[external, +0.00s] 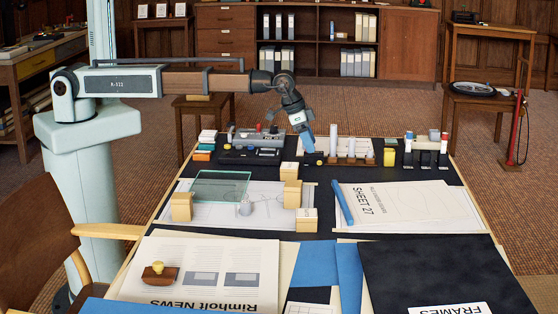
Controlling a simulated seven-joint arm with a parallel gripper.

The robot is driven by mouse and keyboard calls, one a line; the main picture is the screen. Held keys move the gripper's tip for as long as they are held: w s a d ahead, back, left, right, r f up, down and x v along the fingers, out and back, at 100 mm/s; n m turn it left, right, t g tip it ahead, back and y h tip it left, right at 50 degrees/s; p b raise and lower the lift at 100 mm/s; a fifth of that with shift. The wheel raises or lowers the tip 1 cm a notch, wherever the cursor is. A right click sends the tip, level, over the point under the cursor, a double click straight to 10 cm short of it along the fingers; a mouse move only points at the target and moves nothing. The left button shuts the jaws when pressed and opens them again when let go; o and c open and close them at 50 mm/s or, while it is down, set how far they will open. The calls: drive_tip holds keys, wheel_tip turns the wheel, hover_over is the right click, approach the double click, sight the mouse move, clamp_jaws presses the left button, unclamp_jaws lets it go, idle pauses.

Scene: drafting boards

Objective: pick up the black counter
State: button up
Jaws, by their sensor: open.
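My gripper (309,147) reaches down over the back edge of the drafting table, with a blue section at its end. It is open; its fingertips are small and hard to make out. Small dark items (313,159) lie just below and beside it. I cannot tell which of them is the black counter, or whether the gripper touches any. A long black tray (248,157) with small coloured pieces lies to the gripper's left.
White cylinders (333,140) stand right of my gripper, with a yellow block (389,157) and a black rack (425,155) further right. Wooden blocks (291,193) and a glass plate (221,187) are in front. Sheet 27 (400,205) lies flat on the right.

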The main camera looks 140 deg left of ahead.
sight(314, 154)
drive_tip(key=x, duration=0.5)
drive_tip(key=shift+s, duration=0.2)
drive_tip(key=c, duration=1.2)
